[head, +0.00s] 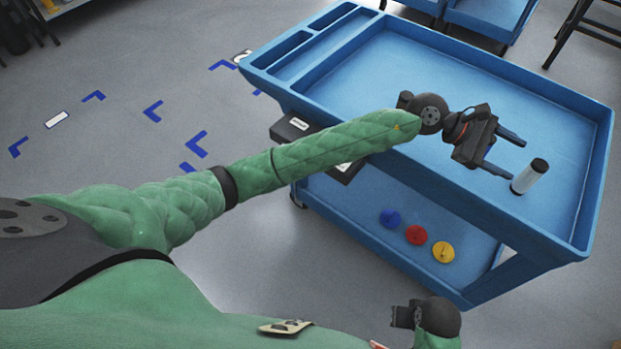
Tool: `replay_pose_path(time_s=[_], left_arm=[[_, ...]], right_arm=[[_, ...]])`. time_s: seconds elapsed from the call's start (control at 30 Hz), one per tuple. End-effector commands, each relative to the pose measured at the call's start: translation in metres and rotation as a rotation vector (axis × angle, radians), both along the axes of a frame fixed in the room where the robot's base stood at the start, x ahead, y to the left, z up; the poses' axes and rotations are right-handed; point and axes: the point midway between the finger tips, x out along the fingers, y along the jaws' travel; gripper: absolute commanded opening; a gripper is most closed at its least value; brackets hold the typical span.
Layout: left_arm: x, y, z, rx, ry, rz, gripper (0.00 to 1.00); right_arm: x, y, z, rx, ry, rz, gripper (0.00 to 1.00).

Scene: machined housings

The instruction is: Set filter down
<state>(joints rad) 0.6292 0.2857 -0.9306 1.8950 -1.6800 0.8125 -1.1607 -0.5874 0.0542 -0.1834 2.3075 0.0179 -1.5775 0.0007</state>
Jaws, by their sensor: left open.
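The filter (529,177) is a small cylinder, white with a black top end. The filter is just beyond the fingertips, close to the nearer finger. In this view nothing shows between the fingers; I cannot tell whether the nearer finger touches the filter. My right gripper is not clearly in view; only a dark part of that arm shows at the bottom.
The tray has raised rims and narrow compartments (312,45) at its left end. The tray floor around the filter is clear. On the lower shelf lie blue (390,218), red (416,235) and yellow (443,252) discs. Another blue cart (490,18) stands behind.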

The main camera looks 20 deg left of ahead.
Motion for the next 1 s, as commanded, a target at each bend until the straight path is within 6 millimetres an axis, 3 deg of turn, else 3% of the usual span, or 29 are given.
replay_pose_path(time_s=[0.1, 0.23, 0.33, 0.47, 0.67, 0.87, 1.0], left_arm=[[-0.008, 0.002, 0.026, -0.235, 0.234, 0.089, 0.60], [-0.002, 0.021, 0.050, -0.479, 0.498, 0.192, 0.60], [0.009, 0.044, 0.061, -0.663, 0.707, 0.273, 0.60], [0.026, 0.084, 0.058, -0.895, 0.984, 0.385, 0.60], [0.047, 0.158, 0.019, -1.240, 1.408, 0.571, 0.60], [0.045, 0.232, -0.056, -1.580, 1.815, 0.777, 0.60], [0.024, 0.276, -0.117, -1.803, 2.061, 0.932, 0.60]], right_arm=[[0.000, 0.000, 0.000, 0.000, 0.000, 0.000, 0.00], [0.000, 0.000, 0.000, 0.000, 0.000, 0.000, 0.00], [0.000, 0.000, 0.000, 0.000, 0.000, 0.000, 0.00], [0.000, 0.000, 0.000, 0.000, 0.001, 0.000, 0.00], [0.000, 0.000, 0.000, 0.000, 0.001, 0.000, 0.00], [0.000, 0.000, 0.000, 0.000, 0.001, 0.000, 0.00], [0.000, 0.000, 0.000, 0.000, 0.001, 0.000, 0.00]])
